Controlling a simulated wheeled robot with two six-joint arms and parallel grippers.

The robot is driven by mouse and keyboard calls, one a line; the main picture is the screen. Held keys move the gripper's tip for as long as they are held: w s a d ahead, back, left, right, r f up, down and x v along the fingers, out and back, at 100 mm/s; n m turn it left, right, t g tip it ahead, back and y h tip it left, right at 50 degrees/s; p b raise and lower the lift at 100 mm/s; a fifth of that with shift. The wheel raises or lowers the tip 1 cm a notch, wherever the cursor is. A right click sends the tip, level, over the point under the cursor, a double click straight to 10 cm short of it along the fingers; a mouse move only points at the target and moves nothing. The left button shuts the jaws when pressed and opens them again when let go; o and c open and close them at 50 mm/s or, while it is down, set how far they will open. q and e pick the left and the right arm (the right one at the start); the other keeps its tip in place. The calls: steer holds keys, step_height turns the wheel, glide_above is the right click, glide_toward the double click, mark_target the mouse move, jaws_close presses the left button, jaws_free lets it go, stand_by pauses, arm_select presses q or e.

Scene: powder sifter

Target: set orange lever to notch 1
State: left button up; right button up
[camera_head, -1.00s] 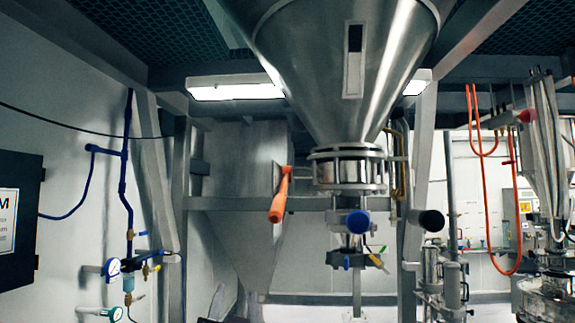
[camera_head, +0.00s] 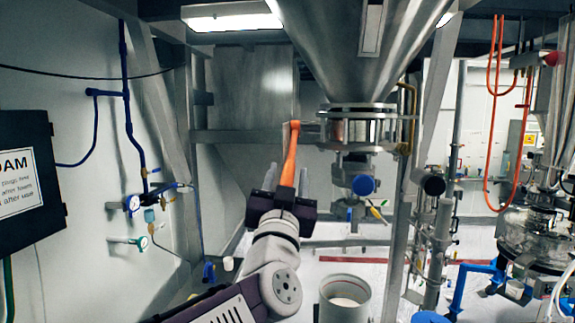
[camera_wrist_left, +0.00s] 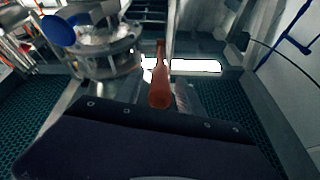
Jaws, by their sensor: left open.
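The orange lever (camera_head: 291,150) hangs beside the valve section under the steel hopper, its handle pointing down and slightly left. My left gripper (camera_head: 287,178) is open, with one finger on each side of the lever's lower end in the head view. I cannot tell whether either finger touches it. In the left wrist view, the lever (camera_wrist_left: 160,85) stands near the middle, in front of the dark gripper body. The notches cannot be made out. My right gripper is not in view.
The steel hopper (camera_head: 345,40) and its ringed outlet (camera_head: 357,130) are just right of the lever. A blue round knob (camera_head: 363,185) sits below the outlet. A grey open drum (camera_head: 344,300) stands lower down. A wall with blue pipes (camera_head: 124,110) is at left.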

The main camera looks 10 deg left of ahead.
arm_select(q)
steer(key=shift+w+d, duration=0.1)
steer(key=shift+w, duration=0.45)
steer(key=shift+s, duration=0.2)
steer(key=c, duration=0.3)
steer(key=shift+s, duration=0.15)
jaws_close()
stand_by(0.3)
